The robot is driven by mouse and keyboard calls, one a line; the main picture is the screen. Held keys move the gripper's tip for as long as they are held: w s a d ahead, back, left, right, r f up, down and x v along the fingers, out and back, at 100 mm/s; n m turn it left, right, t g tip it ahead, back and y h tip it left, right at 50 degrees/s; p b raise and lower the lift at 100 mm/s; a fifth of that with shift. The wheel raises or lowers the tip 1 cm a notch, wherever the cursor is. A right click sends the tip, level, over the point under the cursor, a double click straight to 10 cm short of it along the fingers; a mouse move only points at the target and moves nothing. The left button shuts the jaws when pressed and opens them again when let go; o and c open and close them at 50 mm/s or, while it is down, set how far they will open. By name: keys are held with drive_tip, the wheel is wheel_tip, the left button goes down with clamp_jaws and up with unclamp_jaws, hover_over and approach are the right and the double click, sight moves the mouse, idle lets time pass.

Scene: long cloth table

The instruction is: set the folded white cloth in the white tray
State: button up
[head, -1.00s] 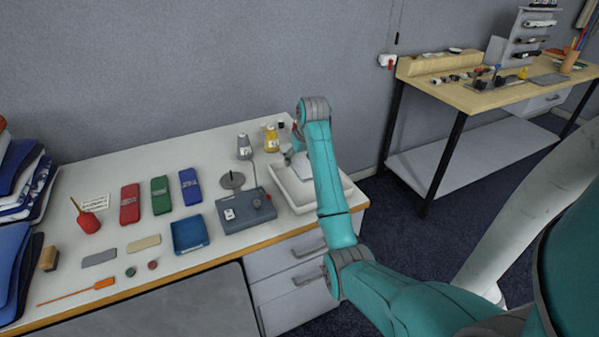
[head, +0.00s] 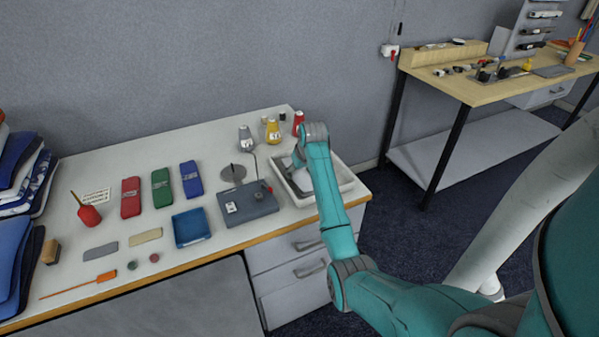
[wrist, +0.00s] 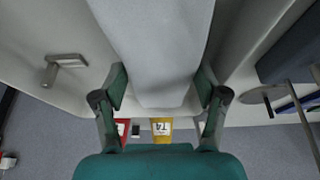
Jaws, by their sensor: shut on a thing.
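The white tray (head: 346,181) stands at the right end of the long table. My gripper (head: 291,169) is low over the tray's left part, and my forearm hides part of the tray in the head view. In the wrist view, my gripper (wrist: 162,92) has one finger on each side of the folded white cloth (wrist: 160,50) and is shut on it. The cloth looks pale grey-white there, between the tray's pale walls. Whether it touches the tray floor I cannot tell.
A grey box device (head: 247,203) and a dark round stand (head: 232,173) are left of the tray. A silver bottle (head: 246,140), yellow bottle (head: 272,131) and red bottle (head: 298,122) stand behind it. A grey metal bracket (wrist: 62,66) shows left in the wrist view.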

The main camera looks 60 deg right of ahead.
drive_tip(key=o, duration=1.2)
drive_tip(key=shift+f, duration=0.1)
drive_tip(key=v, duration=1.2)
